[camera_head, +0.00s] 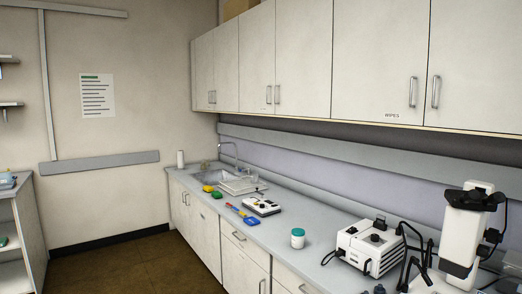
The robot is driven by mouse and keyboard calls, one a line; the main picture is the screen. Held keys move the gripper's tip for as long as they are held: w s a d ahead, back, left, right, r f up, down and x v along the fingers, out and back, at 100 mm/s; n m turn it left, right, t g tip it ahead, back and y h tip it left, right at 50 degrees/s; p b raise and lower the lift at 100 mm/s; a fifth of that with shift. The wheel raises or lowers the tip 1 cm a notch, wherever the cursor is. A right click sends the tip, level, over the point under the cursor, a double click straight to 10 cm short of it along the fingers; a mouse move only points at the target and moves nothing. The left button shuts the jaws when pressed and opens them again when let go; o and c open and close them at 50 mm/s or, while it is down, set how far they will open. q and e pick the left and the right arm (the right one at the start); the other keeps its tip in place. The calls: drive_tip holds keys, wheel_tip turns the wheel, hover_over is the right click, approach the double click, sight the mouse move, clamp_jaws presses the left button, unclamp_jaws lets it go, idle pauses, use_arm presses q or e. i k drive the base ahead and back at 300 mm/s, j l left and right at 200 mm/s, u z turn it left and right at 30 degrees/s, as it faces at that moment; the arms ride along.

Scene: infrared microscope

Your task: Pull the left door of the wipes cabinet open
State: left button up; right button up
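The wipes cabinet is among the white wall cabinets above the counter. Its left door (379,62) has a small "WIPES" label (392,115) at its lower right and a vertical metal handle (412,92) near its right edge. This door looks shut. The door to its right (480,65) also looks shut, with a handle (435,92) near its left edge. The picture's right edge cuts this door off. Neither of my grippers shows in the head view.
Below runs a grey counter (285,262) with a sink (212,176), a white jar with a green lid (298,238), a white box instrument (368,248) and a white microscope (462,235). Brown floor (140,268) is open at the left. A shelf unit (20,230) stands at the far left.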

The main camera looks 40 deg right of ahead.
sight(381, 48)
drive_tip(key=i+z, duration=0.2)
drive_tip(key=i, duration=0.25)
drive_tip(key=i+z, duration=0.15)
drive_tip(key=i, duration=0.3)
drive_tip(key=i+j+z, duration=0.2)
drive_tip(key=i, duration=0.25)
drive_tip(key=i+j+z, duration=0.2)
drive_tip(key=i, duration=0.25)
